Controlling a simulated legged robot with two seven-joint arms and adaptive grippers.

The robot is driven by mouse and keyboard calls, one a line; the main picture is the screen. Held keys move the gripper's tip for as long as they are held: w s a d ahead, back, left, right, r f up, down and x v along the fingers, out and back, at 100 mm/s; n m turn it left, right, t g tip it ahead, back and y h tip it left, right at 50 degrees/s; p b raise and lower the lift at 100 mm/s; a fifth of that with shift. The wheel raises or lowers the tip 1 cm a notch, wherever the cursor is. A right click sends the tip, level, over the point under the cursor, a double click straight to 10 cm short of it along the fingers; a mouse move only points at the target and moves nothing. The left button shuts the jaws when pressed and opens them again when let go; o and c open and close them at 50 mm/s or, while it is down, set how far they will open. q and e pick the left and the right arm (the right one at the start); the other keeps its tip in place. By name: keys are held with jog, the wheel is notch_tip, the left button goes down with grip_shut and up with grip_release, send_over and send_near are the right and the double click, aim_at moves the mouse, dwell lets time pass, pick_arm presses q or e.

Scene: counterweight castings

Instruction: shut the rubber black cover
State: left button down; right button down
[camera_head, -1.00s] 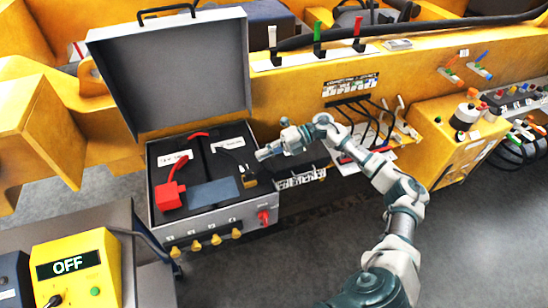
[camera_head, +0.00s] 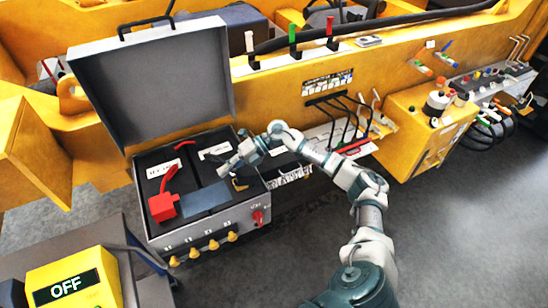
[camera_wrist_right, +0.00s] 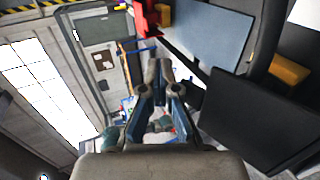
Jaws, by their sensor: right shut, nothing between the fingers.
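My right gripper (camera_head: 223,172) is shut and empty, low over the right half of the open grey case (camera_head: 205,226), just left of a small brass-coloured piece (camera_head: 240,184). In the right wrist view, its fingers (camera_wrist_right: 163,72) are together with nothing between them. A black slab-like part (camera_wrist_right: 262,120) lies right of the fingers, beside the brass piece (camera_wrist_right: 290,69). It looks like the rubber black cover, but I cannot be sure. In the head view, the gripper and arm largely hide that spot. My left gripper is not in view.
The case's grey lid (camera_head: 155,85) stands open at the back. A red cover (camera_head: 163,207) with a red strap and a blue-grey plate (camera_head: 205,199) are inside. A yellow OFF box (camera_head: 75,283) stands front left. Yellow machinery (camera_head: 300,92) runs behind; the floor at right is clear.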

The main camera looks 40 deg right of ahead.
jog(key=shift+a+f, duration=0.3)
jog(key=shift+f, duration=0.5)
jog(key=shift+w+a+f, duration=0.15)
jog(key=shift+w+a, duration=0.05)
jog(key=shift+a, duration=0.15)
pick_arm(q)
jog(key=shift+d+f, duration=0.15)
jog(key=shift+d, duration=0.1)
pick_arm(e)
jog(key=shift+d, duration=0.15)
jog(key=shift+f, duration=0.2)
jog(key=shift+r, duration=0.15)
dwell(0.6)
